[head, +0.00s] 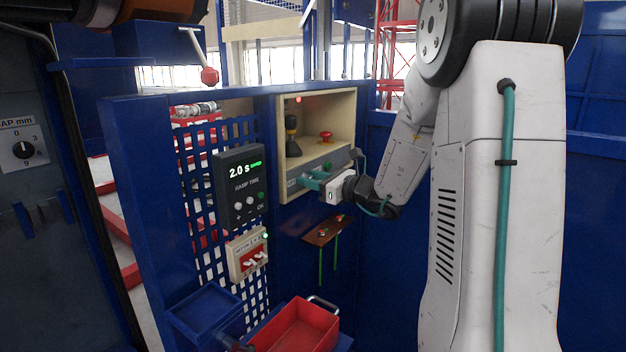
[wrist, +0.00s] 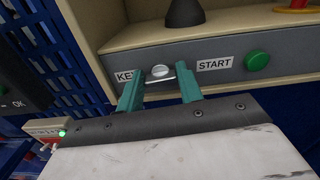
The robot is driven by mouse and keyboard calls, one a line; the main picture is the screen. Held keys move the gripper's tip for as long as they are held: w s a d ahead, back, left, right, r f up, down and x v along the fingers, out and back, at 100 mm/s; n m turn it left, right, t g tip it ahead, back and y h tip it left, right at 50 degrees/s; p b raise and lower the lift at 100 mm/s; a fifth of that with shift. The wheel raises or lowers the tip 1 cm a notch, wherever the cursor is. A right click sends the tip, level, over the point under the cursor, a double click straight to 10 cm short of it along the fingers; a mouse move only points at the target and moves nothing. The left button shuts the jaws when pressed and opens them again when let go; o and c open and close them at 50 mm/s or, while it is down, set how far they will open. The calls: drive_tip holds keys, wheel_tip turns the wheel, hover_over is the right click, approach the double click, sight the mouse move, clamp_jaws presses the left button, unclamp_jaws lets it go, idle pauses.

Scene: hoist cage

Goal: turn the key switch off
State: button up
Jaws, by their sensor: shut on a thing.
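The key switch (wrist: 160,71) is a small silver round on the grey front strip of the control box, between a partly covered KEY label (wrist: 126,76) and a START label (wrist: 214,64). My gripper (wrist: 161,80) has its two green fingers on either side of the key, which shows as a thin silver bar lying nearly level between the fingertips. The gripper is shut on the key. In the head view my gripper (head: 308,180) reaches the lower front of the cream control box (head: 346,115) from the right. The key itself is hidden there.
A green START button (wrist: 257,61) sits right of the key. A black joystick (head: 291,125) and a red mushroom button (head: 326,137) stand inside the box. A ramp-time display (head: 240,185) and a small switch box (head: 247,255) hang on the blue mesh at left.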

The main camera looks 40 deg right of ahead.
drive_tip(key=shift+s+a+f+n, duration=0.1)
drive_tip(key=shift+f+n, duration=0.05)
drive_tip(key=shift+n, duration=4.15)
drive_tip(key=shift+a+f+n, duration=0.1)
drive_tip(key=shift+n, duration=4.2)
drive_tip(key=o, duration=1)
drive_tip(key=shift+f, duration=0.1)
